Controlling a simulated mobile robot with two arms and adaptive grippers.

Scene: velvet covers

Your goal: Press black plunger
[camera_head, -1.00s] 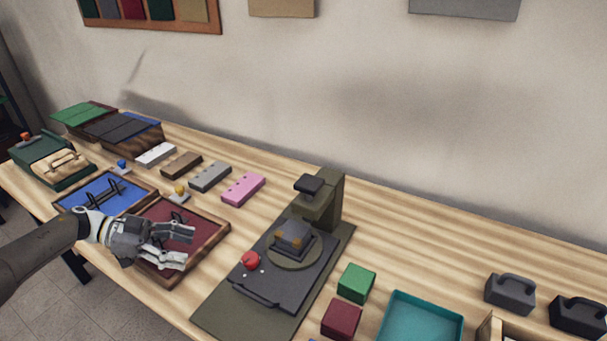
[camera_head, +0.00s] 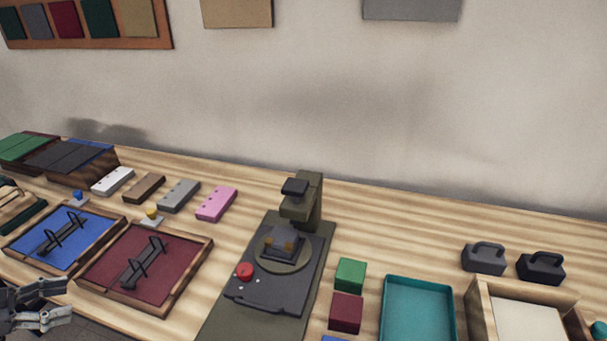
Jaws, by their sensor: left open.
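An olive-green press (camera_head: 310,205) stands on the table right of centre. A black block at the top of its column looks like the black plunger (camera_head: 295,187); it is raised, with a gap below it. Under it, a dark square piece with brownish marks (camera_head: 283,240) sits on a round plate (camera_head: 284,256) on the press's dark base. A red button (camera_head: 244,271) is at the base's front left. My left gripper (camera_head: 66,300) is open and empty at the lower left edge, far from the press and partly cut off. My right gripper is not in view.
A blue tray (camera_head: 20,251) and a maroon tray (camera_head: 182,286), each with black handle-like parts, lie left of the press. Green (camera_head: 350,273) and maroon (camera_head: 346,311) blocks and a teal tray (camera_head: 388,306) are to its right. Two dark handled blocks (camera_head: 484,258) (camera_head: 541,267) stand farther right.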

